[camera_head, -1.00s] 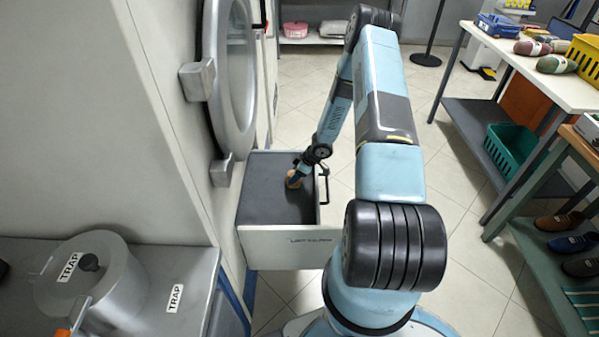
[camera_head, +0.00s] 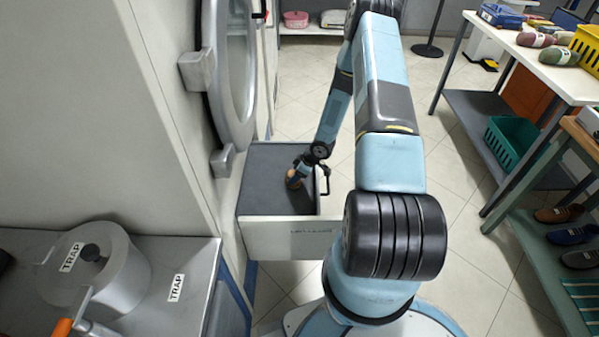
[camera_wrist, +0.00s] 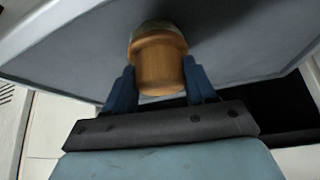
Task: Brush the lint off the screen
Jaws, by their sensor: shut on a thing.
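The lint screen (camera_head: 262,197) is the flat dark grey panel in the pulled-out drawer (camera_head: 290,241) below the round dryer door. My gripper (camera_head: 302,169) is over the right part of the screen, and its fingers (camera_wrist: 162,88) close on a round wooden brush (camera_wrist: 160,65). The brush also shows in the head view (camera_head: 293,180), low at the screen's surface. Its far end meets or nearly meets the grey surface in the wrist view; bristle contact is hidden. I cannot make out lint on the screen.
The dryer door (camera_head: 230,70) stands left above the drawer. A drawer handle (camera_head: 325,180) is close to my wrist on the right. A metal pot marked TRAP (camera_head: 100,272) stands on the left counter. Tables with shoes and a green basket (camera_head: 510,143) stand right, beyond clear floor.

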